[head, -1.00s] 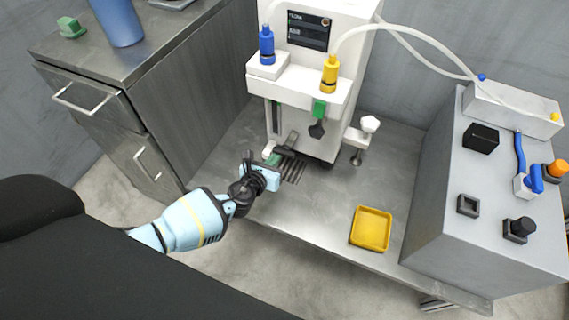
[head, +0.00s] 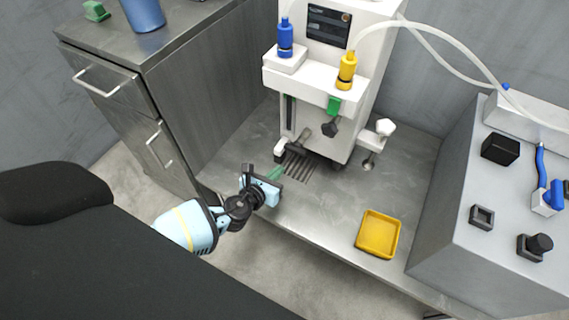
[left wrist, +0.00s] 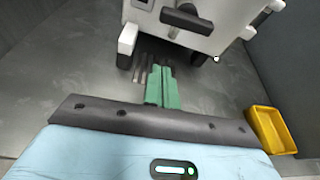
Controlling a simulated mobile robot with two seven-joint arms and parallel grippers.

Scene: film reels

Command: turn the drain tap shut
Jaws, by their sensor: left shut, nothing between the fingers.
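The drain tap (head: 301,140) appears to be the dark grey bar handle low on the front of the white machine, above the slotted grille. In the left wrist view a dark T-shaped handle (left wrist: 186,18) shows at the top, on the machine's front. My left gripper (head: 279,171) is in front of the machine, just short of the grille, low over the metal bench. Its green fingers are together and empty, pointing toward the machine; they also show in the left wrist view (left wrist: 161,70). A gap separates them from the handle. My right gripper is in neither view.
A yellow tray (head: 379,234) lies on the bench to the right. A grey box (head: 470,250) with knobs and a blue lever stands further right. A metal cabinet (head: 175,90) stands at left. The bench between grille and tray is clear.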

